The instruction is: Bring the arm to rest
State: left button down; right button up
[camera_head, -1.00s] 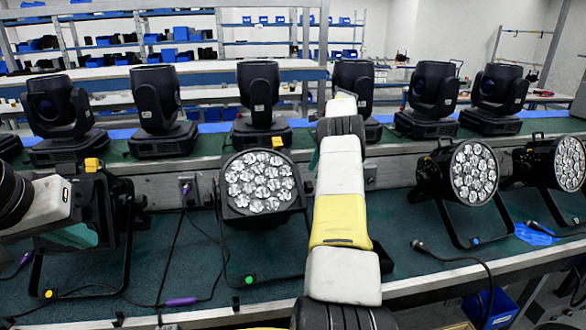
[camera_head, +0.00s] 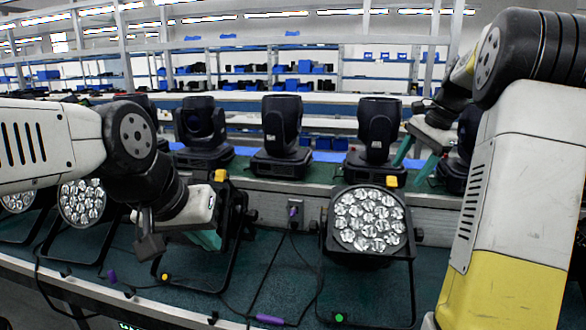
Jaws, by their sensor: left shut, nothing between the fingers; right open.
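My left arm comes in from the left. Its gripper (camera_head: 206,240), with teal fingers, is shut and empty beside a black par can (camera_head: 238,225) with a yellow tag, partly covering it; whether they touch I cannot tell. My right arm stands tall at the right and bends over toward the back. Its gripper (camera_head: 418,160) has its teal fingers apart and empty, above the back ledge. A par can (camera_head: 369,220) with a lit-looking round lens face stands at centre right. More par cans stand at the left (camera_head: 82,202) and far left (camera_head: 18,196).
Black moving-head lights line the back ledge, such as these two (camera_head: 281,135) (camera_head: 376,135); one behind my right gripper is partly hidden. A purple plug (camera_head: 294,212) sits at a socket. A purple connector (camera_head: 270,320) lies on the green bench (camera_head: 290,275). Shelves (camera_head: 275,75) stand behind.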

jog(key=s+a+r+n+t, duration=0.25)
jog(key=s+a+n, duration=0.45)
jog(key=s+a, duration=0.55)
jog(key=s+a+f+n, duration=0.2)
jog(key=s+n, duration=0.1)
jog(key=s, duration=0.4)
jog(key=s+a+f+n+t+h, duration=0.1)
jog(key=s+a+f+n, duration=0.1)
jog(key=s, duration=0.5)
jog(key=shift+s+f+n, duration=0.15)
jog(key=shift+f+n, duration=0.25)
jog(key=shift+f, duration=0.35)
